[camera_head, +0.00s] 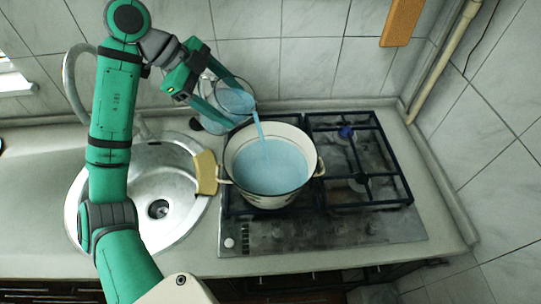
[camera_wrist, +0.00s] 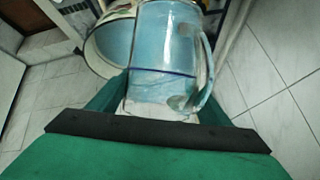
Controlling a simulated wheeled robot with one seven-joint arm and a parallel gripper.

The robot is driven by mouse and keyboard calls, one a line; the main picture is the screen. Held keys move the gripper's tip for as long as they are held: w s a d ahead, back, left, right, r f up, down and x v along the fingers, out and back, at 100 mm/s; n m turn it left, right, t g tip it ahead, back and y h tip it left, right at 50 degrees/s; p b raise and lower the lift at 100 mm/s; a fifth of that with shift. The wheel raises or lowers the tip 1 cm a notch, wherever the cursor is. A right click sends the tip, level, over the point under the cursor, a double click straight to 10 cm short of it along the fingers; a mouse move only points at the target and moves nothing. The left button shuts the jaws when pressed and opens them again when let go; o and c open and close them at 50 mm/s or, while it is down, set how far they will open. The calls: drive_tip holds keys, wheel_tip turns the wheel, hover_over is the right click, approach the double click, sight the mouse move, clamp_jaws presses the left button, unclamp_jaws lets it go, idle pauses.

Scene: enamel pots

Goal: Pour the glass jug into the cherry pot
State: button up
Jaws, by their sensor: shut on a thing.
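The glass jug (camera_head: 237,99) is tilted above the left back of the pot, with light blue liquid in it. My gripper (camera_head: 213,104) is shut on the jug. A thin blue stream (camera_head: 260,130) runs from the jug down into the white enamel pot (camera_head: 268,201). The pot stands upright on the hob and holds a broad pool of blue liquid (camera_head: 270,170). I cannot make out cherries on it. In the wrist view the jug (camera_wrist: 165,45) fills the middle, its handle on the right, and the pot (camera_wrist: 103,42) shows behind it at the left.
The gas hob (camera_head: 320,236) has a free right side with black grates (camera_head: 375,187). A steel sink (camera_head: 150,222) lies left of the hob, with a yellowish sponge-like block (camera_head: 206,172) at its right edge. Tiled walls stand behind and at the right.

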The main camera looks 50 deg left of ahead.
sight(238, 122)
drive_tip(key=shift+w+d+f+m+g+y+p, duration=0.1)
drive_tip(key=shift+d+f+m+g+y+p, duration=0.1)
drive_tip(key=shift+d+y+p, duration=0.25)
drive_tip(key=shift+w+d+f+m+g+y+p, duration=0.1)
drive_tip(key=shift+d+g+y+p, duration=0.15)
drive_tip(key=shift+y, duration=0.4)
idle(1.7)
drive_tip(key=shift+d+f+y+p, duration=0.1)
drive_tip(key=shift+f+y+p, duration=0.4)
drive_tip(key=shift+f+y, duration=0.4)
idle(1.9)
drive_tip(key=shift+w+d+f+g+y+p, duration=0.1)
drive_tip(key=shift+d+f+g+y+p, duration=0.1)
drive_tip(key=shift+g+y+p, duration=0.15)
idle(1.6)
drive_tip(key=shift+a, duration=0.15)
drive_tip(key=shift+a+r+t+h, duration=0.2)
drive_tip(key=shift+r+t+h, duration=0.2)
drive_tip(key=shift+r+h, duration=0.65)
drive_tip(key=shift+s+a+r+t+h, duration=0.2)
drive_tip(key=shift+a+r+t+h, duration=0.1)
drive_tip(key=shift+h, duration=0.6)
